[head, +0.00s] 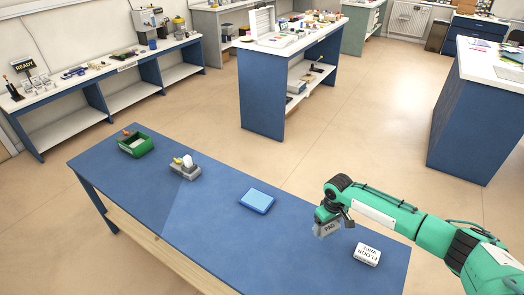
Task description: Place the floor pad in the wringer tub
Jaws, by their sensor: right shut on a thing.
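My right gripper (333,216) reaches in from the right and is shut on a grey piece with lettering that seems to read "PAD", the floor pad (327,230). It holds the pad above the right part of the blue table; the fingers partly hide it. No tub is plainly labelled as a wringer. A green open-topped bin (135,146) stands at the table's far left end, and a flat light-blue container or block (257,201) lies mid-table; I cannot tell which is the wringer tub. My left gripper is not in view.
A white pack (367,254) lettered "FLOOR WIPE" lies on the blue table (215,213) just right of and below the pad. A grey caddy (185,171) with a white item and a yellow item stands near the green bin. The table between these things is clear.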

